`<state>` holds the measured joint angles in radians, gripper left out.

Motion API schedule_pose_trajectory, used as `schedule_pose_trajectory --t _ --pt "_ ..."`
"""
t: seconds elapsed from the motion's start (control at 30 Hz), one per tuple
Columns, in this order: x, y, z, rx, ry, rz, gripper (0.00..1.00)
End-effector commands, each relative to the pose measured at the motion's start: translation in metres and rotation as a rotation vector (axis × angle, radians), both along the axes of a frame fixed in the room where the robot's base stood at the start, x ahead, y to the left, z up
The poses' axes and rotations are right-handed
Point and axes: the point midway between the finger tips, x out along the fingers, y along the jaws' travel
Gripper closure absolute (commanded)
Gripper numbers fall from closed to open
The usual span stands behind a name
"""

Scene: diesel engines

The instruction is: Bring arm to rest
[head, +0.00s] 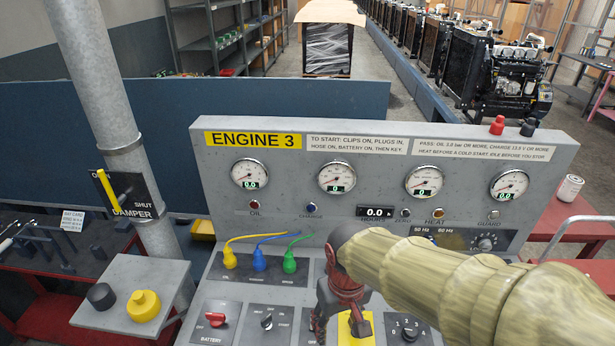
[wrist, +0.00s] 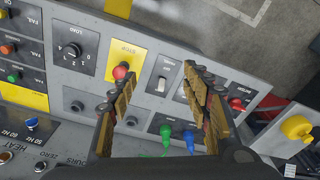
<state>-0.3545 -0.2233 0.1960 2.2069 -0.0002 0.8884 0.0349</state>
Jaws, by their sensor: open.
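My arm (head: 440,275) reaches in from the right over the grey Engine 3 panel (head: 300,190). My gripper (head: 340,318) points down over the panel's lower switch row, in front of the yellow stop plate (head: 352,335). In the wrist view my gripper (wrist: 160,82) is open, with nothing between its two fingers. The red stop button (wrist: 122,72) is beside the left finger. I cannot tell whether the fingers touch the panel. The arm hides part of the panel's right half.
Blue, yellow and green plugs (head: 289,262) with cables sit left of my gripper. The battery switch (head: 215,319) and a side plate with a yellow knob (head: 143,305) are farther left. A grey pipe (head: 105,120) stands at left. A white can (head: 569,188) stands on a red table.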

Motion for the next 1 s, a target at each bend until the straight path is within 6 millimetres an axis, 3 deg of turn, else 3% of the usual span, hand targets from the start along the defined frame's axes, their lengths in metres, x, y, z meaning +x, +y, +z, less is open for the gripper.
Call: schedule_pose_trajectory --t 0.2,0.5,0.7,1.0 --pt "-0.042 -0.058 0.015 0.036 -0.138 -0.095 0.52" --pt "-0.078 -0.111 0.033 0.066 -0.352 -0.255 0.52" --pt "-0.08 -0.127 0.042 0.066 -0.418 -0.312 0.52" --pt "-0.08 -0.128 0.043 0.064 -0.415 -0.316 0.52"
